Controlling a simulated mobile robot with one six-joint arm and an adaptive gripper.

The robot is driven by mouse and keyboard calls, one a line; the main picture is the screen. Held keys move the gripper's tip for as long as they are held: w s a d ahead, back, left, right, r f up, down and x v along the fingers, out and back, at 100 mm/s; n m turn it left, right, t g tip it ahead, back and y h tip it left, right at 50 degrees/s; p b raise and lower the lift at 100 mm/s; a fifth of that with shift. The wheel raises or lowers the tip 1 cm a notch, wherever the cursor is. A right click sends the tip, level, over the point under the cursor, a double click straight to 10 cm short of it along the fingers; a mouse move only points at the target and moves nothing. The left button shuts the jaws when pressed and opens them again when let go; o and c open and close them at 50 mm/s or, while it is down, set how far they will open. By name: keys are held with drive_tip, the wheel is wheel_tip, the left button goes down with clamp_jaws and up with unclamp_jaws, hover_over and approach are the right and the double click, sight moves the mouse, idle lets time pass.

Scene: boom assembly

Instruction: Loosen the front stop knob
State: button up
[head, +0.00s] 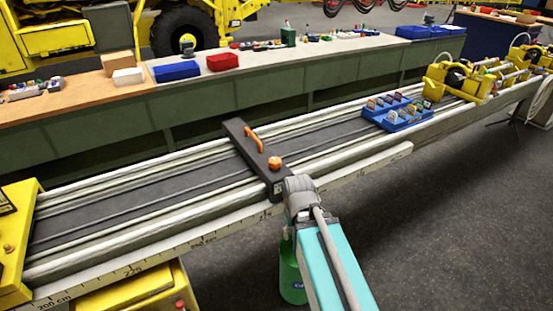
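A dark stop bar (245,150) lies across the rails of the long boom bed. It carries an orange handle (254,138) towards its far part and an orange knob (275,163) near its front end. A small marked plate (278,187) is on the bar's front end face. My teal arm comes up from the bottom and ends in a grey joint (299,185) right beside the bar's front end, just below and right of the knob in the picture. I cannot make out gripper fingers there, and contact with the bar or knob cannot be told.
A blue bin tray (397,119) sits on the bed to the right, with yellow machine units (458,78) beyond. A yellow block (20,240) closes the left end. A green container (291,272) stands below the bed by my arm. A long bench (205,88) runs behind.

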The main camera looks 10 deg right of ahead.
drive_tip(key=shift+a, duration=0.1)
drive_tip(key=shift+o, duration=0.8)
drive_tip(key=o, duration=0.4)
drive_tip(key=shift+w+r, duration=0.2)
drive_tip(key=shift+r, duration=0.05)
drive_tip(key=shift+o, duration=0.2)
drive_tip(key=w+r+m+p, duration=1.1)
drive_tip(key=w+m, duration=0.1)
drive_tip(key=w, duration=0.3)
drive_tip(key=shift+w, duration=0.35)
wheel_tip(320, 180, up, 8)
drive_tip(key=m+p, duration=0.9)
drive_tip(key=m, duration=0.2)
hover_over(275, 160)
drive_tip(key=shift+r, duration=0.2)
drive_tip(key=shift+f+b, duration=0.2)
drive_tip(key=shift+b, duration=0.1)
wheel_tip(275, 160, down, 14)
drive_tip(key=b, duration=1.3)
drive_tip(key=shift+r, duration=0.25)
